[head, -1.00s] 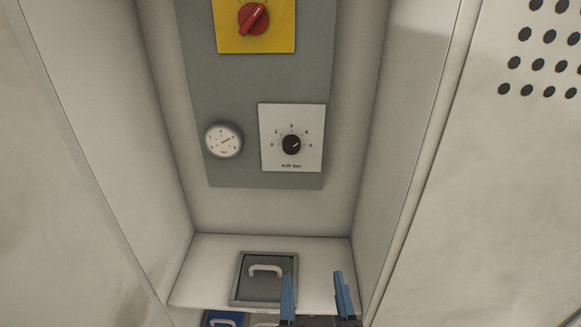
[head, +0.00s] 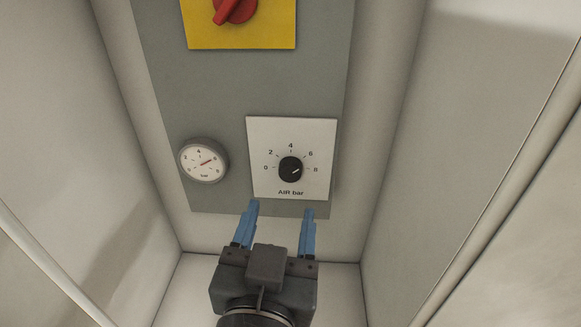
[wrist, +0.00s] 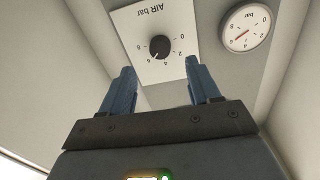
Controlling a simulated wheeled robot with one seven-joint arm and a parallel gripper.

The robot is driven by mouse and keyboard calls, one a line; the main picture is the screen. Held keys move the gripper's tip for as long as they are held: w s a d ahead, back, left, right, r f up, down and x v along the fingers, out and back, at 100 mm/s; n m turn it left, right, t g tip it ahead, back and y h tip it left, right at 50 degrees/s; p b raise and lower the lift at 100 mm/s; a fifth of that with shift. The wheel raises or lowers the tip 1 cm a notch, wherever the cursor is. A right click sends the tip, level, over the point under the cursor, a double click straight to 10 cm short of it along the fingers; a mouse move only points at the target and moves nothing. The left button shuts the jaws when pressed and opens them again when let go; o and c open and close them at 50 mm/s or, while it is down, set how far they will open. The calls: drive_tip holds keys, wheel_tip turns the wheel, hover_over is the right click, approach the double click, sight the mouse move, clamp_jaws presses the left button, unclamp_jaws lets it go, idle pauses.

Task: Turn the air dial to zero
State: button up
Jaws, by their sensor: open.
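The air dial is a black knob (head: 290,169) on a white plate (head: 262,150) marked 0 to 8 and "AIR bar". In the wrist view, the knob (wrist: 160,47) shows upside down, beyond and between the open fingers (wrist: 158,82), with a gap between. Nothing hides the knob.
A round pressure gauge (head: 204,160) is mounted left of the dial, its red needle near 6. A red rotary switch (head: 234,8) sits on a yellow plate (head: 270,32) above. Pale walls close in the recess on the left and right (head: 385,150).

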sight(289, 177)
drive_tip(key=w, duration=0.5)
drive_tip(key=w+p, duration=0.1)
drive_tip(key=w, duration=0.1)
drive_tip(key=shift+w+d, duration=0.3)
drive_tip(key=shift+d, duration=0.1)
drive_tip(key=c, duration=1)
